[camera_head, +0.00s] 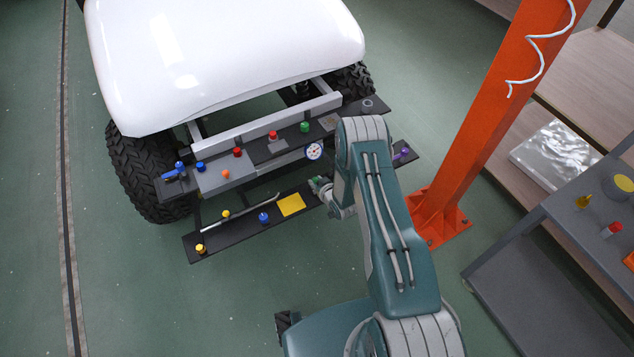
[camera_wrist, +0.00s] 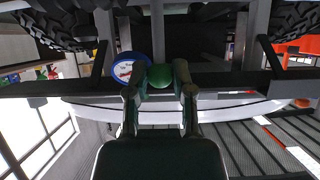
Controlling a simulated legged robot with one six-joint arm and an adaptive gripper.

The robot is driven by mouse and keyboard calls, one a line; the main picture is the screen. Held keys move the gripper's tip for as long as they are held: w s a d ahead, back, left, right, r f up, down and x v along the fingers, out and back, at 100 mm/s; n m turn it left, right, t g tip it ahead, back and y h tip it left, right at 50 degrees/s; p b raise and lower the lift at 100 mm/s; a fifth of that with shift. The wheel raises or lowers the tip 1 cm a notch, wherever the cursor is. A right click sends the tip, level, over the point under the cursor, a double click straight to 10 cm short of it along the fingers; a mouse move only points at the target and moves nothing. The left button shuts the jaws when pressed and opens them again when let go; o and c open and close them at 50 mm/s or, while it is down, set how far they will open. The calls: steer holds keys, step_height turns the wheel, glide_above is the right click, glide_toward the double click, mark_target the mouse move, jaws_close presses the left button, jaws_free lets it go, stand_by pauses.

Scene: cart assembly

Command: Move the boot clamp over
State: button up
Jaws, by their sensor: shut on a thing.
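The green part is small and partly hidden by the fingers. I cannot tell for sure whether it is the boot clamp.
The upper shelf (camera_head: 168,188) carries several coloured knobs, among them a green one (camera_head: 305,127). A yellow square (camera_head: 291,205) lies on the lower shelf. An orange post (camera_head: 482,130) and a grey side table (camera_head: 545,270) stand to the right. Floor at left is clear.

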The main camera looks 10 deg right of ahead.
steer(key=shift+s, duration=0.1)
steer(key=shift+s+d+f, duration=0.1)
steer(key=shift+s+d, duration=0.05)
steer(key=shift+s, duration=0.4)
steer(key=shift+s+d+f, duration=0.1)
steer(key=shift+s+d, duration=0.05)
steer(key=shift+s, duration=0.45)
steer(key=shift+s+d+f, duration=0.15)
steer(key=shift+s+f, duration=0.1)
steer(key=shift+s, duration=0.2)
steer(key=shift+s+d+f, duration=0.1)
steer(key=shift+s+f, duration=0.1)
steer(key=shift+s, duration=0.25)
